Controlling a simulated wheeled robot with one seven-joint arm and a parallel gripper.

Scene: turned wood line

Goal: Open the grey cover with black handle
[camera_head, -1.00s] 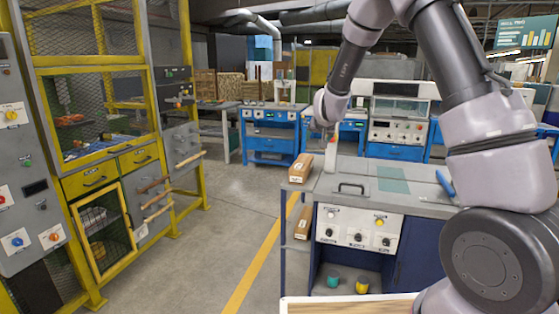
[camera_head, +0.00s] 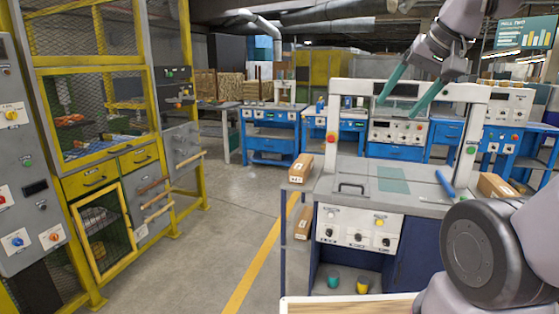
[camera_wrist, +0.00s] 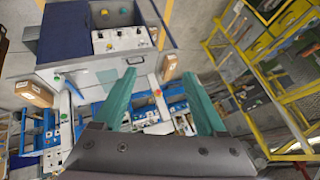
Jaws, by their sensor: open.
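The grey cover with its black handle (camera_head: 351,187) lies flat and closed in the grey top of the workbench, at its left front in the head view. My gripper (camera_head: 398,110) is open and empty, high above and behind the cover and to its right in the picture. Its two teal fingers point down and stand wide apart. In the wrist view, my gripper (camera_wrist: 159,73) shows its spread fingers with nothing between them.
A pale upright frame (camera_head: 330,129) with buttons stands over the bench. A teal sheet (camera_head: 393,186) and a blue tool (camera_head: 445,184) are on the bench top. Cardboard boxes (camera_head: 301,168) flank it. A yellow caged station (camera_head: 96,190) stands left, beyond open floor.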

